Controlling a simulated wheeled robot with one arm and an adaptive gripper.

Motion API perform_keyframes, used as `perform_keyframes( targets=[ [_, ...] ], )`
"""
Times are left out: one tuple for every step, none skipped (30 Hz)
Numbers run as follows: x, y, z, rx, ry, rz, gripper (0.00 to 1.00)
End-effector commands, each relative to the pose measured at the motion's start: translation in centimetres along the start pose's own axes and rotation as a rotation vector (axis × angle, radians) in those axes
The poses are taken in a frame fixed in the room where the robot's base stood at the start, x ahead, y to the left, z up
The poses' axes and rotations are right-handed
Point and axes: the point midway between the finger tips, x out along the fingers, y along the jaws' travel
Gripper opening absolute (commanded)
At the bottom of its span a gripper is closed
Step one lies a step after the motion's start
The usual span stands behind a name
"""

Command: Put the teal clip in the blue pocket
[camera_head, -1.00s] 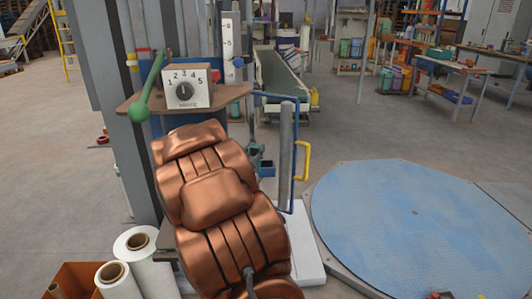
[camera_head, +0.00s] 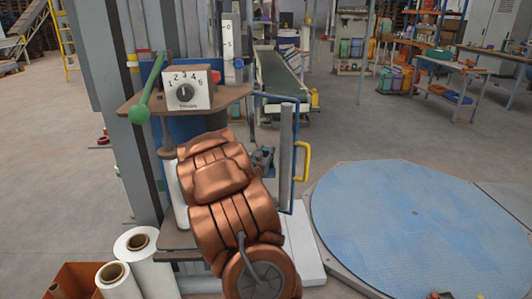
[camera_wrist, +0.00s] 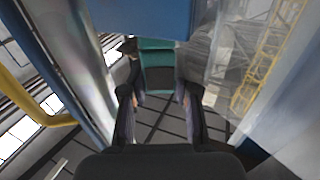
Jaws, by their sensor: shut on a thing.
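In the wrist view my gripper (camera_wrist: 160,92) has its two dark fingers on either side of the teal clip (camera_wrist: 158,57), which has a dark lower part. It is shut on the clip. A blue panel (camera_wrist: 140,14) fills the top of the wrist view, just beyond the clip. It may be the blue pocket, but I cannot tell for sure. I cannot tell whether the clip touches it. In the head view my copper arm hides the clip and most of my gripper.
A yellow handle (camera_head: 302,161) is right of my arm. White rolls (camera_head: 137,250) stand at lower left. A blue round platform (camera_head: 415,225) lies at right.

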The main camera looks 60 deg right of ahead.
Motion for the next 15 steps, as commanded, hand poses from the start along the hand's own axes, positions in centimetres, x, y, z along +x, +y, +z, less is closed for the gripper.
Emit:
perform_keyframes(
  targets=[
    [0.00, -0.01, -0.07, 0.001, 0.001, 0.000, 0.00],
    [-0.01, -0.01, -0.10, 0.001, 0.001, 0.000, 0.00],
    [-0.01, -0.01, -0.11, 0.001, 0.002, 0.000, 0.00],
    [-0.01, -0.01, -0.11, 0.001, 0.001, 0.000, 0.00],
    [-0.01, 0.00, -0.11, 0.001, 0.001, 0.000, 0.00],
    [-0.01, -0.01, -0.07, 0.001, 0.001, 0.000, 0.00],
    [-0.01, 0.00, -0.01, 0.001, 0.001, 0.000, 0.00],
    [-0.02, 0.00, 0.09, 0.001, 0.001, 0.000, 0.00],
    [-0.02, 0.00, 0.20, 0.001, 0.001, 0.000, 0.00],
    [-0.02, 0.01, 0.27, 0.001, 0.001, 0.000, 0.00],
    [-0.02, 0.01, 0.18, 0.001, 0.001, 0.000, 0.33],
    [-0.02, 0.01, 0.16, 0.001, 0.001, 0.000, 0.37],
    [-0.02, 0.01, 0.15, 0.001, 0.001, 0.000, 0.40],
    [-0.02, 0.01, 0.16, 0.001, 0.001, 0.000, 0.43],
    [-0.02, 0.01, 0.16, 0.001, 0.001, 0.000, 0.47]
  ],
)
